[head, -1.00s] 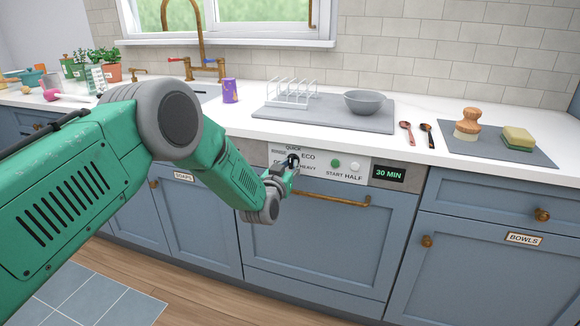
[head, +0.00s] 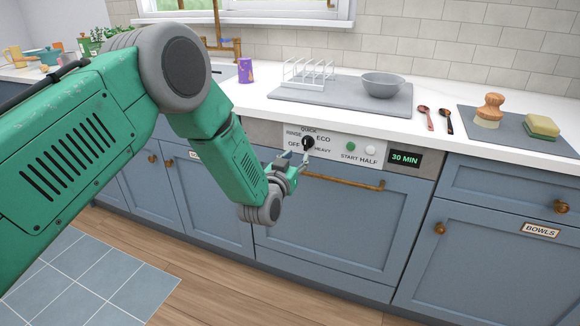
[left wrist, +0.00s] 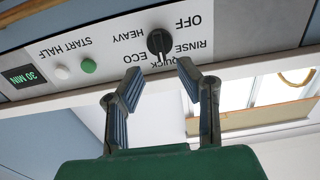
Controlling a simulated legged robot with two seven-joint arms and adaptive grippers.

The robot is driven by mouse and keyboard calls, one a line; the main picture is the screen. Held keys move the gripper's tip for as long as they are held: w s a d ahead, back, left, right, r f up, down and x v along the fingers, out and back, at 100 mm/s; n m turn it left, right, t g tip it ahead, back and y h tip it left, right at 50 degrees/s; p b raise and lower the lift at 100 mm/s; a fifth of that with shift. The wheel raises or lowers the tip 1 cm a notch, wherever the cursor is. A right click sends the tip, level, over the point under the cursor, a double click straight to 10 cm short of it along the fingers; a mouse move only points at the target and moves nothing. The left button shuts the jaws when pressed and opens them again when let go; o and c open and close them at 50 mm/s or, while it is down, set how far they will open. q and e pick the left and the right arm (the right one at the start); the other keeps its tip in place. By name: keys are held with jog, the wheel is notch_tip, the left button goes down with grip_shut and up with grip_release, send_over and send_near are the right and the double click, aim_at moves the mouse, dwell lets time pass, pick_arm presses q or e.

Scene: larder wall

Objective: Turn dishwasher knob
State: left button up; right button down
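The black dishwasher knob (head: 308,143) sits on the white control panel, ringed by the labels OFF, RINSE, QUICK, ECO and HEAVY. In the left wrist view, which shows the panel upside down, the knob (left wrist: 160,42) is in full view, and its grip seems to point towards QUICK. My left gripper (head: 297,160) is just below and in front of the knob. In the left wrist view its two fingers (left wrist: 159,80) are spread apart with nothing between the tips, short of the knob. My right gripper is not in view.
A green button (head: 350,146), a white button (head: 370,152) and a 30 MIN display (head: 404,159) are right of the knob. The brass dishwasher handle (head: 345,182) runs close below my gripper. The counter edge overhangs the panel. A drying mat (head: 330,103) lies above.

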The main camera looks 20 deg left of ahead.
pick_arm(q)
jog(key=shift+s+a, duration=0.1)
jog(key=shift+s, duration=2.3)
jog(key=s+a+f+g, duration=0.1)
jog(key=s+f+g, duration=0.8)
jog(key=s+f, duration=1.1)
jog(key=s+a+f+g, duration=0.1)
jog(key=s+g, duration=0.3)
jog(key=s, duration=0.8)
jog(key=s+a+f+g+p, duration=0.1)
jog(key=s+a+g, duration=0.2)
jog(key=s, duration=1)
jog(key=shift+s+f+g+y, duration=0.2)
jog(key=shift+s+g+y, duration=0.1)
jog(key=shift+g, duration=0.4)
jog(key=shift+w+d, duration=0.1)
jog(key=shift+w, duration=0.05)
